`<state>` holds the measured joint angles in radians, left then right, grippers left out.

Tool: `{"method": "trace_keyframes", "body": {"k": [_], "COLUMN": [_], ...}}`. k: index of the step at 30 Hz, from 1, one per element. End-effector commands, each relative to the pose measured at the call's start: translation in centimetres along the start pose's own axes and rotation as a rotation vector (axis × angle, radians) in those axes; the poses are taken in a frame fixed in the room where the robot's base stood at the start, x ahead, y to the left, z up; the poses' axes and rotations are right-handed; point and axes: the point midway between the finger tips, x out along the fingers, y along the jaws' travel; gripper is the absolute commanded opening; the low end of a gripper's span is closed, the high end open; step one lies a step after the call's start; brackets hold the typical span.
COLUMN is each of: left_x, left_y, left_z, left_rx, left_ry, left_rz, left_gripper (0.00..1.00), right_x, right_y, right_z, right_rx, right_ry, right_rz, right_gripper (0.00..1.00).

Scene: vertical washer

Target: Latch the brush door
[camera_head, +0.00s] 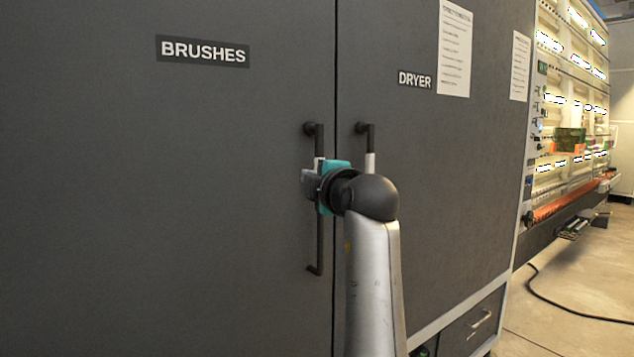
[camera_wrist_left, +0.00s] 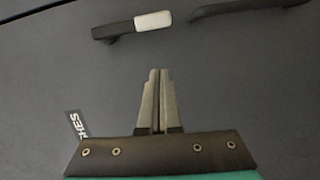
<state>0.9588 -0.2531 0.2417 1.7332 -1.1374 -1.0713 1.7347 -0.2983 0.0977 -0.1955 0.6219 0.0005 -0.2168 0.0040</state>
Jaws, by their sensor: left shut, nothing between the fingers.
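The brush door (camera_head: 150,200) is the wide dark panel labelled BRUSHES (camera_head: 203,52). It looks flush with the dryer door. Its upright dark handle (camera_head: 319,240) is near its right edge, the middle partly covered by my left gripper (camera_head: 316,180). In the left wrist view, my left gripper (camera_wrist_left: 157,78) is shut and empty, facing a dark door surface. Above the fingertips, apart from them, are a dark fitting with a pale tip (camera_wrist_left: 152,21) and a dark bar (camera_wrist_left: 245,5). I cannot tell whether the door is latched. My right gripper is not in view.
The dryer door (camera_head: 440,200) is on the right, its dark handle with a pale section (camera_head: 370,162) partly behind my arm. A drawer (camera_head: 472,325) is below. A lit rack (camera_head: 570,90) and a floor cable (camera_head: 570,310) are farther right.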

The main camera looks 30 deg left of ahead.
Motion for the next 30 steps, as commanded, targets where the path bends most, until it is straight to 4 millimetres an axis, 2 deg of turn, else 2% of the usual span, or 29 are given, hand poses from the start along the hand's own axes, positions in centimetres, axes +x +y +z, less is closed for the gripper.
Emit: {"method": "trace_keyframes", "body": {"k": [3,9,30], "left_x": [-2.1,-3.7,-3.9], "left_y": [0.0,-0.1,0.0], "left_z": [0.1,0.1,0.1], "left_rx": [-0.002,-0.001,-0.001], "left_ry": [-0.004,-0.002,-0.001], "left_rz": [0.0,0.0,0.001], "left_gripper": [0.0,0.0,0.0], "right_x": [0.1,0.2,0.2], "right_y": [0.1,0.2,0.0], "right_z": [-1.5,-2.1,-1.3], "right_rx": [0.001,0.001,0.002], "right_ry": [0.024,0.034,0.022], "right_rz": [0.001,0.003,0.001], "right_gripper": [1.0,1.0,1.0]}}
